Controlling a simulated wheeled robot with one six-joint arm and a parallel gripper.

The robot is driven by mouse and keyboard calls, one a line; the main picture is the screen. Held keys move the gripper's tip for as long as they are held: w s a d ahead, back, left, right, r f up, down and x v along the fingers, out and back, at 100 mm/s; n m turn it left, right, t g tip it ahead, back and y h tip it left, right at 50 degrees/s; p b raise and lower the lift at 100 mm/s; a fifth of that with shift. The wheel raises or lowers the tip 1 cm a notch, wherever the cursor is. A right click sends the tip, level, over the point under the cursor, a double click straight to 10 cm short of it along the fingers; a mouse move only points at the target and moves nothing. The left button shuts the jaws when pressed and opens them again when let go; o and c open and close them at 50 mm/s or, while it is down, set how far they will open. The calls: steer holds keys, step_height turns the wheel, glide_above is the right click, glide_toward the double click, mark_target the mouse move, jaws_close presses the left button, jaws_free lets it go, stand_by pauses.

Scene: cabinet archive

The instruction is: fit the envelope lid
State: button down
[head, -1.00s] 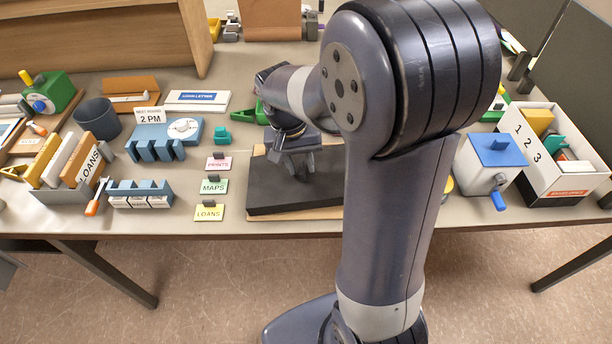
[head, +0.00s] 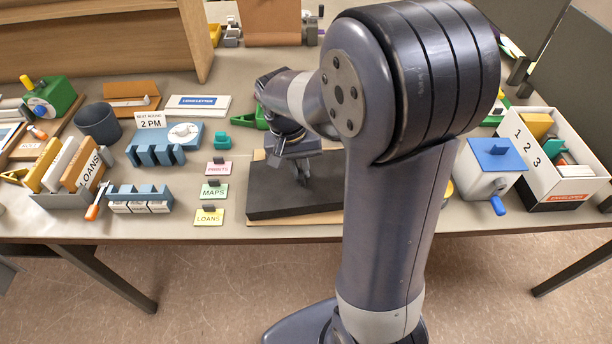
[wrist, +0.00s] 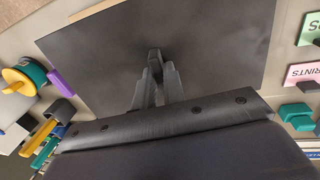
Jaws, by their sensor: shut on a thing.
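A flat black slab (head: 275,198), which I take for the envelope lid, lies over a tan board (head: 290,220) near the table's front edge. Tan strips show along its front and at its back left corner. In the wrist view the slab (wrist: 215,50) fills most of the picture, with a tan strip at its far edge. My gripper (wrist: 156,62) is shut on a small dark grip at the slab's middle; it also shows in the head view (head: 303,178). My arm hides the slab's right side in the head view. I cannot tell whether the slab is fully seated.
Coloured cards marked PRINTS, MAPS (head: 214,191) and LOANS stand just left of the slab. A green clip-like thing (head: 250,118) and a teal block (head: 216,145) lie behind it. A white crank box (head: 485,175) and a numbered file box (head: 525,150) stand right.

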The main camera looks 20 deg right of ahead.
mark_target(300, 171)
steer(key=shift+r+p, duration=2.55)
steer(key=shift+r, duration=0.5)
steer(key=shift+f, duration=0.1)
steer(key=c, duration=2)
jaws_free()
steer(key=shift+c, duration=0.2)
jaws_close()
